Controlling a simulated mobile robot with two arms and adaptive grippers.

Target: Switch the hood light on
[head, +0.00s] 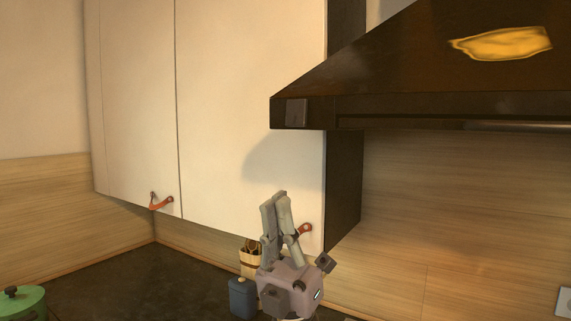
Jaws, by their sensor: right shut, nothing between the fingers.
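The dark brown range hood (400,108) fills the upper right of the head view. A small square switch-like block (296,112) sits at the left end of its front edge. My right gripper (274,200) is shut and empty, with its fingers pointing up. It is below and slightly left of the square block, clearly apart from it, in front of the white cabinet door. The hood's underside is mostly hidden. My left gripper is out of view.
White wall cabinets (225,80) with leather pulls, one at the left door (160,202) and one beside my fingers (305,229), hang left of the hood. A green pot (22,303), a blue container (242,298) and a utensil holder (249,263) stand on the dark counter (130,280).

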